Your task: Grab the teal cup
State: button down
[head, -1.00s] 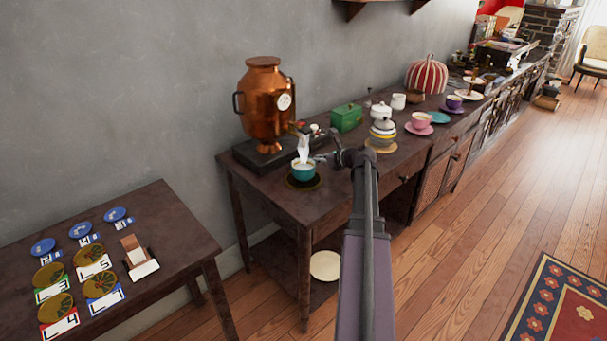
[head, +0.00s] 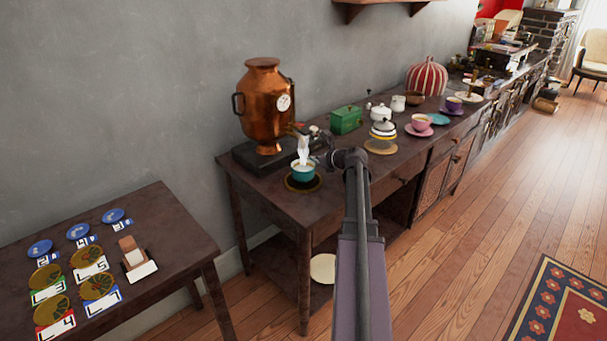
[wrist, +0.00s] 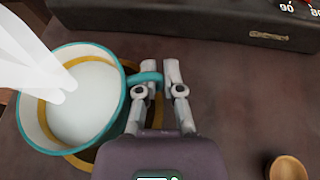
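The teal cup (head: 303,174) holds pale liquid. It is upright at the dark round saucer (head: 303,187) in front of the copper urn; I cannot tell whether it is lifted. In the wrist view the cup (wrist: 122,118) is at the left, its handle pointing right. My gripper (wrist: 159,68) has its fingers close together. The handle's outer part sits in the narrow gap between them, and the left finger crosses the handle loop. The fingers look shut on the handle. In the head view my gripper (head: 318,143) is beside the cup, partly hidden by my wrist.
The copper urn (head: 263,105) stands behind the cup, and whitish steam or liquid partly covers the cup. A green box (head: 345,120), a white-and-striped pot stack (head: 383,128) and a pink cup (head: 420,122) stand to the right. A wooden table (head: 185,231) with tokens is at lower left.

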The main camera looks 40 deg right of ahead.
jog(key=shift+r+p, duration=0.3)
jog(key=shift+p, duration=0.05)
dwell(0.6)
jog(key=shift+r+p, duration=1.6)
jog(key=shift+r, duration=0.05)
jog(key=shift+s+d+f, duration=0.1)
jog(key=shift+s+d, duration=0.65)
jog(key=shift+s, duration=0.3)
jog(key=shift+s+d+r+p, duration=0.2)
jog(key=shift+s+d, duration=1.05)
jog(key=shift+s, duration=0.55)
jog(key=shift+s+d+r+p, duration=0.15)
jog(key=shift+s+d+r, duration=0.1)
jog(key=shift+s+d, duration=1.3)
jog(key=shift+s+d+r+p, duration=0.2)
jog(key=shift+s+d, duration=0.75)
jog(key=shift+s, duration=1.15)
jog(key=shift+d, duration=0.1)
jog(key=shift+r, duration=0.1)
